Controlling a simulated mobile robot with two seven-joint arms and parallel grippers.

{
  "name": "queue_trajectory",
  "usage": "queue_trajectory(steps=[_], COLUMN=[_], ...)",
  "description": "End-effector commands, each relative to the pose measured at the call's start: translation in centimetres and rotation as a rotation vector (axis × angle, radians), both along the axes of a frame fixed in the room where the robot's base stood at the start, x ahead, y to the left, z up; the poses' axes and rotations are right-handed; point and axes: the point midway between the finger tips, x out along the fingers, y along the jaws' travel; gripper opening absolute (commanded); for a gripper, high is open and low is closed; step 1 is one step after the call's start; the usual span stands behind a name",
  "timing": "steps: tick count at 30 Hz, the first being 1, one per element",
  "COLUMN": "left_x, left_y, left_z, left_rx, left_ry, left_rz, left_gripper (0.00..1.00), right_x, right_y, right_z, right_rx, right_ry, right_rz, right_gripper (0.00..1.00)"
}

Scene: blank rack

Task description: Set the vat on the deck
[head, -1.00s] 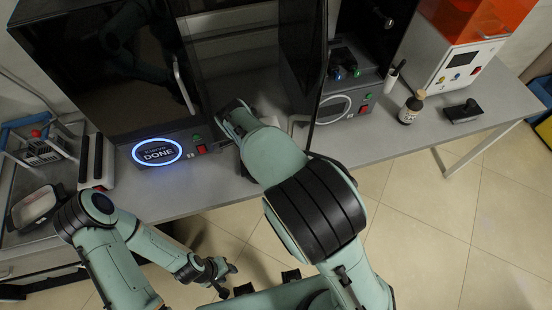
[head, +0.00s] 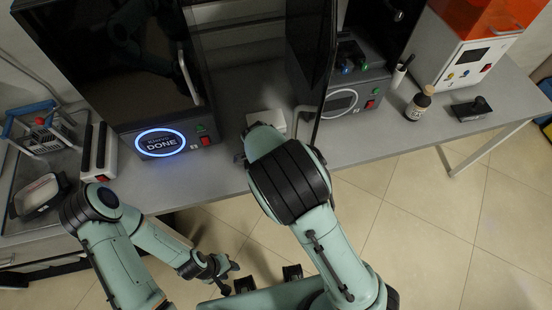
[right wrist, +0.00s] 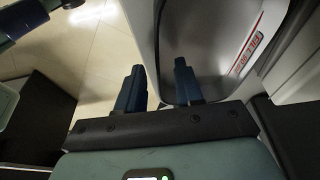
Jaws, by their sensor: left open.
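The vat (head: 266,121) is a white tray-like thing, partly hidden by my right arm, near the bench's front in the head view. In the right wrist view the white vat (right wrist: 217,62), with red lettering on its side, stands at upper right. My left gripper (head: 224,277) is open and empty, low over the floor in front of the bench. I cannot tell which surface is the deck.
A black cabinet (head: 105,60) with a lit DONE ring stands left of the vat. A dark open door (head: 312,60) juts out right of it. A brown bottle (head: 417,106) and a black block (head: 472,109) stand further right.

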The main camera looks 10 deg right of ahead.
Motion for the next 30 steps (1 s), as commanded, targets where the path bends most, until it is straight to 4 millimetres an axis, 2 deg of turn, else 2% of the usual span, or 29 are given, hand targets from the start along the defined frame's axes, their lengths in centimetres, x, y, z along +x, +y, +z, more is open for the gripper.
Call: queue_trajectory(steps=[6, 7, 9, 10, 23, 28, 30], left_x=[0.0, 0.0, 0.0, 0.0, 0.0, -0.2, -0.1], left_y=[0.0, 0.0, 0.0, 0.0, 0.0, 0.0, 0.0], left_z=[0.0, 0.0, 0.0, 0.0, 0.0, -0.3, -0.1], left_rx=[0.0, 0.0, 0.0, 0.0, 0.0, 0.0, 0.0], left_ry=[0.0, 0.0, 0.0, 0.0, 0.0, 0.002, 0.001], left_rz=[0.0, 0.0, 0.0, 0.0, 0.0, 0.0, 0.0], left_gripper=[0.43, 0.43, 0.43, 0.43, 0.43, 0.43, 0.43], right_x=[0.0, 0.0, 0.0, 0.0, 0.0, -0.4, -0.3], right_y=[0.0, 0.0, 0.0, 0.0, 0.0, 0.1, 0.1], right_z=[-0.1, -0.1, -0.1, -0.1, 0.1, 0.9, 1.8], right_rx=[0.0, 0.0, 0.0, 0.0, 0.001, 0.002, 0.003], right_ry=[0.0, 0.0, 0.0, 0.0, -0.002, -0.003, -0.004], right_rz=[0.0, 0.0, 0.0, 0.0, 0.001, 0.002, 0.001], right_gripper=[0.36, 0.29, 0.07, 0.0, 0.0, 0.0, 0.0])
